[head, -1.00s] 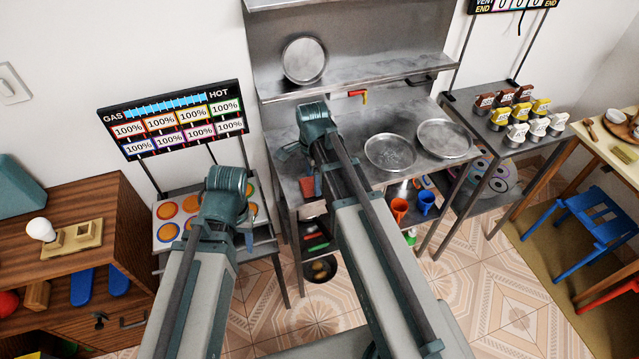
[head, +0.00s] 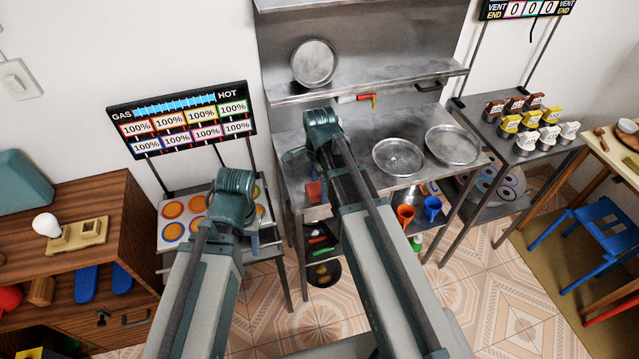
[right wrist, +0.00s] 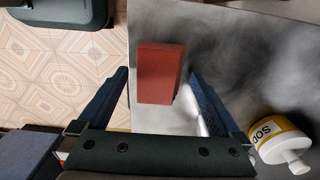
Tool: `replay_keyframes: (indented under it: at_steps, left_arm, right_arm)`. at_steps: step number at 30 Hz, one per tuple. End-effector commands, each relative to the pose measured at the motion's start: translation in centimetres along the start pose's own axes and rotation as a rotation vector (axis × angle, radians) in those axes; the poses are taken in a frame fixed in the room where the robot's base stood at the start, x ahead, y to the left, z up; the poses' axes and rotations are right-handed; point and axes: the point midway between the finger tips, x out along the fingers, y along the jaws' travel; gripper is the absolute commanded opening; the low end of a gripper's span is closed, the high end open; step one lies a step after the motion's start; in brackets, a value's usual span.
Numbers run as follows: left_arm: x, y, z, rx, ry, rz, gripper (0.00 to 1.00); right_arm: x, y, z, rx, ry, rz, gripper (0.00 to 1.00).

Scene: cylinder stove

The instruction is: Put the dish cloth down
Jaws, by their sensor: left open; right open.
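In the right wrist view a dull red, flat-sided piece (right wrist: 158,72) lies on the grey steel counter. It may be the dish cloth, but I cannot tell cloth from a solid block. A red piece also shows at the counter's front left corner in the head view (head: 314,192). My right gripper (right wrist: 160,108) is open, with its fingers on either side of the red piece in the picture and visible gaps to both. Its arm hides part of the counter in the head view. My left gripper (head: 252,243) is open over the front of the gas burner stand, apparently empty.
Two round metal pans (head: 398,157) (head: 452,145) sit on the counter's right. The gas stand (head: 172,236) is at the left. Orange and blue cups (head: 405,213) (head: 432,207) hang below.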

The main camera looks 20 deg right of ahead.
Motion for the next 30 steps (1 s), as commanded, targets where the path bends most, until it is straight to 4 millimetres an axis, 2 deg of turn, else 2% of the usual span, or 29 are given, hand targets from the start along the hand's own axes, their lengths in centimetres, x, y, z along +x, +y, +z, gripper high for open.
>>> replay_keyframes:
  at_steps: [8, 24, 30]
  left_arm:
    - [-2.7, -0.3, 0.2, 0.000, 0.000, 0.000, 0.50]
    - [-10.8, -1.0, 0.6, 0.000, 0.000, 0.000, 0.50]
    - [-12.1, -1.2, 0.7, 0.000, 0.000, 0.000, 0.50]
  right_arm:
    - [-2.7, 0.0, 0.0, 0.000, 0.000, 0.000, 1.00]
    - [-10.9, 0.0, 0.0, 0.000, 0.000, 0.000, 1.00]
    - [-12.2, 0.0, 0.0, 0.000, 0.000, 0.000, 1.00]
